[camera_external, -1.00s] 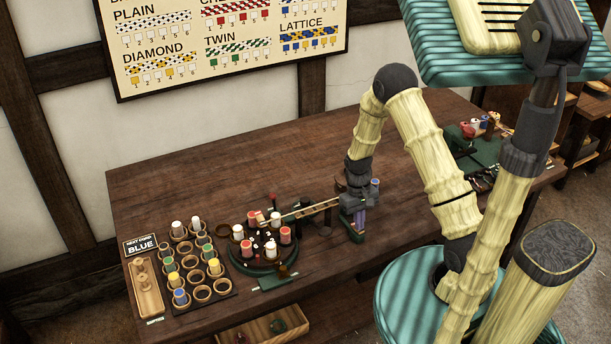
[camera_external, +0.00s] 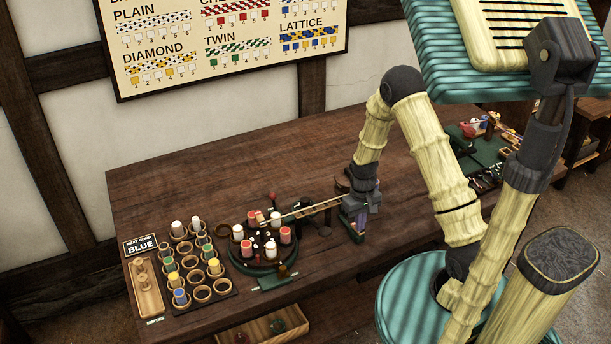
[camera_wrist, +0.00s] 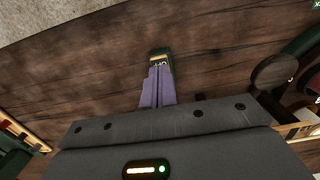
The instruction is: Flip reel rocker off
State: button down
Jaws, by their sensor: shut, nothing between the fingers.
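The reel rocker (camera_wrist: 160,54) is a small dark green block with a pale label at the top centre of the wrist view. The label seems to read OFF, upside down. In the external view the rocker's green base (camera_external: 356,238) shows near the table's front edge. My gripper (camera_wrist: 158,74) has purple fingers, shut together and empty. The fingertips are at the rocker's near side in the wrist view and cover part of it. In the external view my gripper (camera_external: 355,218) points down at the rocker. I cannot tell whether they touch, nor the rocker's tilt.
A round carousel (camera_external: 262,262) with red and white bobbins stands left of my gripper. A wooden rail (camera_external: 312,208) runs between them. A rack of cups (camera_external: 200,292) and a BLUE sign (camera_external: 142,245) are further left. The table behind is clear.

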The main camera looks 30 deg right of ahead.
jog(key=shift+w+f, duration=0.2)
jog(key=shift+w, duration=0.25)
jog(key=shift+w+r+p, duration=0.2)
jog(key=shift+r+p, duration=0.25)
jog(key=shift+p, duration=0.15)
jog(key=r+p, duration=0.3)
jog(key=shift+s+r, duration=0.3)
jog(key=shift+s, duration=0.1)
notch_tip(320, 180, up, 10)
jog(key=b, duration=0.1)
jog(key=shift+w+b, duration=0.2)
jog(key=shift+b, duration=0.15)
jog(key=shift+f, duration=0.1)
jog(key=s+r+t, duration=0.3)
jog(key=s+r, duration=0.4)
jog(key=s, duration=0.5)
jog(key=shift+r, duration=0.35)
